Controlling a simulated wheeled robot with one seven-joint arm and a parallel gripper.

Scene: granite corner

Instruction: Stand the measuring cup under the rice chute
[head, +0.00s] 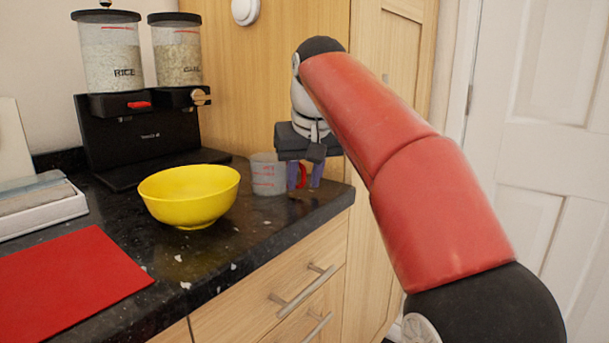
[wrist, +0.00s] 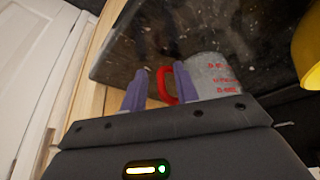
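The measuring cup (head: 267,176) is clear with red markings and stands upright on the dark counter, right of the yellow bowl. It also shows in the wrist view (wrist: 212,76). Its red handle (wrist: 163,86) points toward my gripper. My gripper (head: 304,180) is at the cup's right side, near the counter's right end. Its two purple fingers are apart, with the handle showing between them and a gap to the left finger in the wrist view. The rice chute (head: 138,105), with a red tab, is below the rice container (head: 110,58) at the back left.
A yellow bowl (head: 190,197) stands between the cup and the dispenser's black base (head: 130,175). A second grain container (head: 177,55) is right of the rice. A red mat (head: 65,285) and a white tray (head: 40,212) lie at left. A wooden cabinet side (head: 245,90) rises behind the cup.

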